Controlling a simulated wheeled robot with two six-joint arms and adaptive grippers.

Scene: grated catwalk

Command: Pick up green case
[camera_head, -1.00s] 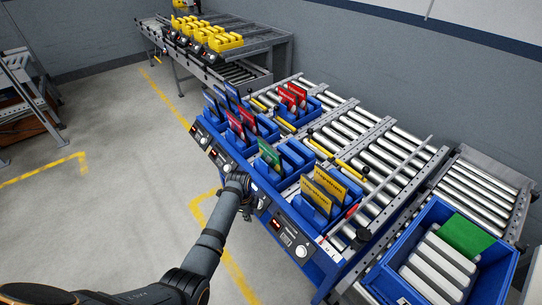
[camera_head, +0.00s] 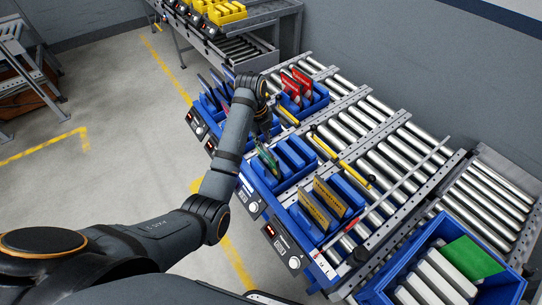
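A thin green case (camera_head: 267,158) stands on edge, tilted, at the left end of a blue slotted rack (camera_head: 297,153) on the conveyor station. My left arm reaches in from the left, and its wrist bends down over the racks. My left gripper (camera_head: 264,132) hangs just above the green case, close to its upper edge. The fingers are small and dark, so I cannot tell whether they are open or touching the case. Another flat green piece (camera_head: 472,258) lies in the blue bin (camera_head: 376,291) at the lower right. My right gripper is not in view.
Yellow cases (camera_head: 327,201) stand in the nearer rack, and red cases (camera_head: 296,85) in a farther one. Dark cases stand behind my wrist. Metal rollers (camera_head: 385,150) lie right of the racks.

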